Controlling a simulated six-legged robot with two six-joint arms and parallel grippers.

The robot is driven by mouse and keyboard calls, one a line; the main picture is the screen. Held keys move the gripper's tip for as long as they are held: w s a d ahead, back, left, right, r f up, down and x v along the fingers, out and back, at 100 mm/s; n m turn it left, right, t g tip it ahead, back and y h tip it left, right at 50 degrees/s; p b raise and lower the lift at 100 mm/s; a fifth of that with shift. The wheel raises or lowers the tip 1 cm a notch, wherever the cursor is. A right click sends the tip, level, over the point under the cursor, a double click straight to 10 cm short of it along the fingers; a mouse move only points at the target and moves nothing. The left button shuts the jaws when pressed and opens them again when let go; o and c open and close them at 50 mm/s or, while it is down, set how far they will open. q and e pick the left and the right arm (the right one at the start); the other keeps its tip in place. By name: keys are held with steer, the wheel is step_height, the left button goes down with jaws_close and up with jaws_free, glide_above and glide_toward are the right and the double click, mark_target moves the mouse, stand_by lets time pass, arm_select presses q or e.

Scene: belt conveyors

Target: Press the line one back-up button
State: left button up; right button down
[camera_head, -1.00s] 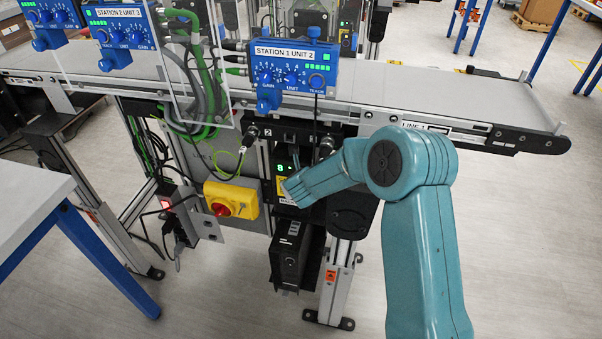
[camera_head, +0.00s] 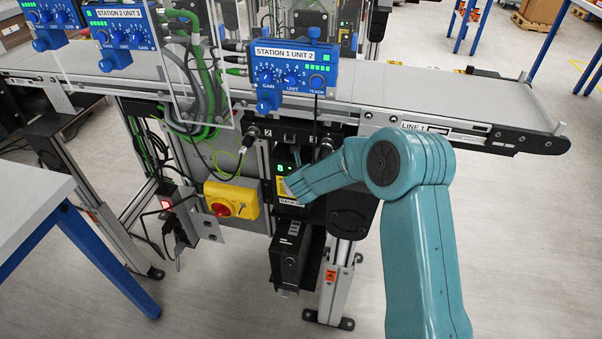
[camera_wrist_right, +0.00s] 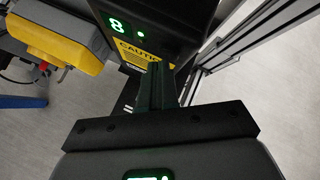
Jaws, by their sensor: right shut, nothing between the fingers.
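A black unit with a lit green "8" (camera_head: 280,168) stands under the line one conveyor, and it also shows in the wrist view (camera_wrist_right: 117,25). A yellow caution label (camera_wrist_right: 143,50) is on its face. A small white label (camera_head: 291,202), seeming to start with "BACK", sits just below. I cannot make out the button itself. My right gripper (camera_wrist_right: 155,72) is shut and empty, pointing at the unit's face near the caution label. In the head view my right wrist is in front of the unit; I cannot tell if the fingertips touch it. My left gripper is not in view.
A yellow box with a red rotary switch (camera_head: 233,198) is left of the unit. A black box (camera_head: 289,262) hangs below it. The conveyor (camera_head: 420,100) runs above, with a blue sensor unit (camera_head: 293,68). A metal leg (camera_head: 336,290) stands at the right.

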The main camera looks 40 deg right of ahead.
steer(key=shift+w+d, duration=0.15)
steer(key=shift+d, duration=0.05)
stand_by(0.6)
steer(key=shift+s+a+b, duration=0.5)
steer(key=shift+a, duration=0.1)
steer(key=s+a+b, duration=0.2)
steer(key=s+a, duration=0.1)
steer(key=shift+s+a, duration=0.15)
steer(key=shift+a, duration=0.25)
